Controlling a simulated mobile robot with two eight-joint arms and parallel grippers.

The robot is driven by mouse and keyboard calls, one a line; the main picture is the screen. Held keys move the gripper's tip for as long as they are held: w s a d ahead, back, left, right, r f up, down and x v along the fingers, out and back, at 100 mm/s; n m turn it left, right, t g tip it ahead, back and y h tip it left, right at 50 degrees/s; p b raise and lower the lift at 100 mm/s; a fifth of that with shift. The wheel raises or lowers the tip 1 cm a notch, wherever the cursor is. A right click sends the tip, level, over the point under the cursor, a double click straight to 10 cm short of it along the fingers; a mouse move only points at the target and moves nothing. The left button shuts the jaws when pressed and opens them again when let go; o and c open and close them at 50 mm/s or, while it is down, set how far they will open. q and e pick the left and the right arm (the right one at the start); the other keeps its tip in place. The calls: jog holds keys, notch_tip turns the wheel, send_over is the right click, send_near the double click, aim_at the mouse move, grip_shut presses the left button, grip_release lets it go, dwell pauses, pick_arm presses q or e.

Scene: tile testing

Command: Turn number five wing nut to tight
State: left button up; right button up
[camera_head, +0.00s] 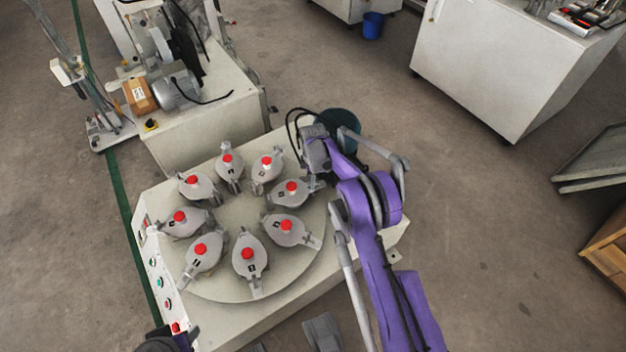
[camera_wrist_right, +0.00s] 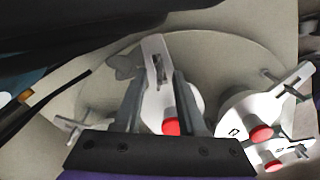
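Several grey lidded pots with red knobs stand in a ring on a round turntable (camera_head: 235,210). Each has a clamp arm on its rim; the number labels are too small to read surely. My right gripper (camera_head: 317,183) is above the outer end of the right-hand pot (camera_head: 288,194), partly hiding its clamp. In the right wrist view, the gripper's two fingers (camera_wrist_right: 160,95) are apart, with a pot's slotted clamp arm (camera_wrist_right: 156,60) and red knob (camera_wrist_right: 170,127) showing between them. I cannot tell whether they touch the wing nut. My left gripper (camera_head: 170,340) barely shows at the bottom edge.
Neighbouring pots stand close by, one with its clamp to the right in the wrist view (camera_wrist_right: 240,115). A control panel with buttons (camera_head: 160,280) lines the table's left side. A machine bench (camera_head: 205,115) stands behind. A white cabinet (camera_head: 490,65) is far right.

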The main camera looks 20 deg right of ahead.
grip_shut()
jog(key=shift+m, duration=0.3)
dwell(0.3)
jog(key=shift+m+b, duration=0.5)
jog(key=shift+m, duration=0.4)
jog(key=m+b, duration=0.1)
jog(key=m, duration=0.2)
jog(key=shift+m, duration=0.3)
jog(key=m, duration=0.3)
jog(key=shift+m, duration=0.3)
jog(key=m, duration=0.4)
jog(key=shift+b, duration=0.35)
jog(key=shift+m, duration=0.3)
